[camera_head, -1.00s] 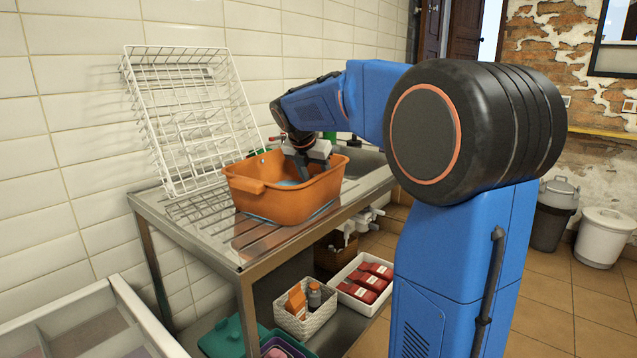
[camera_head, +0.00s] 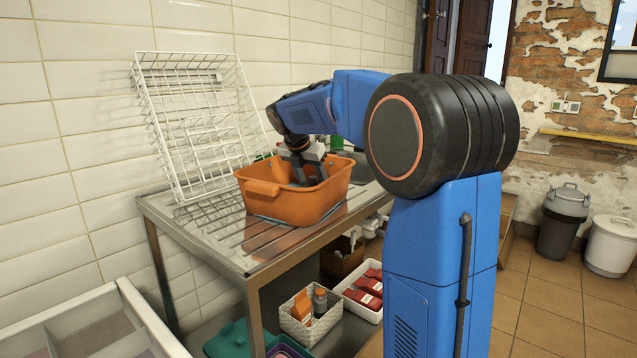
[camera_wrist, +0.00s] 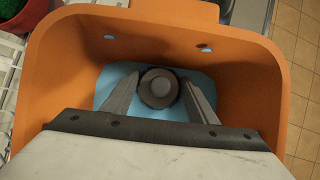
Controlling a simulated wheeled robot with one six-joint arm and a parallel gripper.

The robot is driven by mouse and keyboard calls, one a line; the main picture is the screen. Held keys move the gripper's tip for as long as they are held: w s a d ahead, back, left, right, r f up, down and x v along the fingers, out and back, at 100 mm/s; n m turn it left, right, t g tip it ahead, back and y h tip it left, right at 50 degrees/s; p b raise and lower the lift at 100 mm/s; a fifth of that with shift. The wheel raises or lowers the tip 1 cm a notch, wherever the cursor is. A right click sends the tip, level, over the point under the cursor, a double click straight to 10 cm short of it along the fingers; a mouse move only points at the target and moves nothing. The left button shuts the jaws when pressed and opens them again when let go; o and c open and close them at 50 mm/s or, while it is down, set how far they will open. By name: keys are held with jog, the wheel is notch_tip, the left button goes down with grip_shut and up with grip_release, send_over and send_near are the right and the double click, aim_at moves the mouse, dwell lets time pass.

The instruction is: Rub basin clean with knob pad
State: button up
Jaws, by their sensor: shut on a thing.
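The orange basin (camera_head: 296,206) stands on the steel draining board, and its inside fills much of the wrist view (camera_wrist: 240,88). My gripper (camera_head: 304,180) reaches down into the basin. In the wrist view its two fingers (camera_wrist: 158,92) are closed on the sides of a round dark grey knob (camera_wrist: 158,86). A light blue patch (camera_wrist: 116,76) shows below and around the knob at the basin's bottom; I cannot tell whether it is the pad or part of the floor. The head view hides the knob behind the basin wall.
A white wire rack (camera_head: 200,120) leans on the tiled wall left of the basin. The steel draining board (camera_head: 190,218) has bare room in front. Below it are a white basket (camera_head: 310,318) and a tray of red packets (camera_head: 362,290). Bins (camera_head: 565,222) stand far right.

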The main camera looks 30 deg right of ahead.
jog(key=shift+w+a, duration=0.95)
jog(key=shift+a, duration=3.05)
jog(key=shift+s+a, duration=0.9)
jog(key=shift+a, duration=0.3)
jog(key=shift+s+a, duration=0.9)
jog(key=shift+a, duration=0.3)
jog(key=shift+s+a, duration=0.25)
jog(key=shift+s, duration=1)
jog(key=shift+s+a, duration=0.2)
jog(key=shift+s, duration=1.05)
jog(key=shift+s+d+f, duration=0.1)
jog(key=shift+s+d, duration=1.6)
jog(key=shift+d, duration=3.05)
jog(key=shift+w+d, duration=0.6)
jog(key=shift+d, duration=0.25)
jog(key=shift+w+d, duration=0.6)
jog(key=shift+d, duration=0.2)
jog(key=shift+w+d, duration=0.6)
jog(key=shift+d, duration=0.25)
jog(key=shift+w+d, duration=0.25)
jog(key=shift+w, duration=1)
jog(key=shift+w+d, duration=0.2)
jog(key=shift+w, duration=1)
